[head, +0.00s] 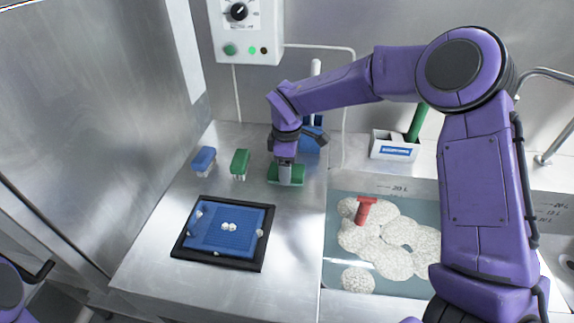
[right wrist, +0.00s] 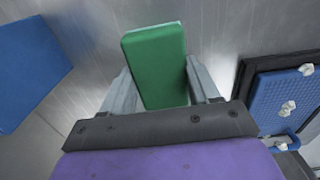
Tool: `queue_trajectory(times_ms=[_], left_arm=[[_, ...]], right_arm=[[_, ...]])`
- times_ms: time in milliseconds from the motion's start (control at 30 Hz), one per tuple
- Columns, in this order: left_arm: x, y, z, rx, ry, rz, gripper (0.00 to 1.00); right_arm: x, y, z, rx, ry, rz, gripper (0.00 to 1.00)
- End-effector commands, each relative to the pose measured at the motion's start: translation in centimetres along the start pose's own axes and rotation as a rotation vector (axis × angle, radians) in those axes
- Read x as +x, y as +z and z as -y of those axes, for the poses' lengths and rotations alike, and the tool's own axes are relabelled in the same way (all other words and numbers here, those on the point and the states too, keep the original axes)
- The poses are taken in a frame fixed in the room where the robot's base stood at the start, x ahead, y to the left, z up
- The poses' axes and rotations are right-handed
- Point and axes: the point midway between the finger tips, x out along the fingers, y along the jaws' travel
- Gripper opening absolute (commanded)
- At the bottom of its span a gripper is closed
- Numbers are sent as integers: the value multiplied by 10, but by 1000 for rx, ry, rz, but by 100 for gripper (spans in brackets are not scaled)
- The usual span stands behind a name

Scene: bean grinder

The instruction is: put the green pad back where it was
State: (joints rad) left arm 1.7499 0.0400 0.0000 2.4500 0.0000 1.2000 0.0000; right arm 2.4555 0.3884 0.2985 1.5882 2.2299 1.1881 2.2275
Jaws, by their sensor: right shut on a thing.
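My right gripper (head: 286,178) points down at the back of the steel counter and is shut on the green pad (head: 299,174). In the right wrist view the green pad (right wrist: 157,65) stands out between the two fingers (right wrist: 165,88). In the head view the gripper hides the pad's middle. The pad is at or just above the counter; I cannot tell whether it touches. My left gripper does not show; only a purple part of my left arm is at the lower left edge.
A green-topped brush (head: 240,162) and a blue-topped brush (head: 204,158) stand left of the pad. A black tray (head: 190,255) with a blue mat and white lumps lies in front. A blue object (head: 312,140) is behind.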

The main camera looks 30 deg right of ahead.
Motion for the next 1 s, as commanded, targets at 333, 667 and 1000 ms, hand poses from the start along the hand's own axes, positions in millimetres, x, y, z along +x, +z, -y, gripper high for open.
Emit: queue_trajectory(times_ms=[333, 667, 1000], left_arm=[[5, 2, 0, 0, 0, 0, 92], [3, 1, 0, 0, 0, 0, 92], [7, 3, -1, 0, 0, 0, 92]], right_arm=[[4, 0, 0, 1, 0, -1, 64], [2, 0, 0, 1, 0, 0, 86], [-57, -1, -1, 2, 5, -5, 86]])
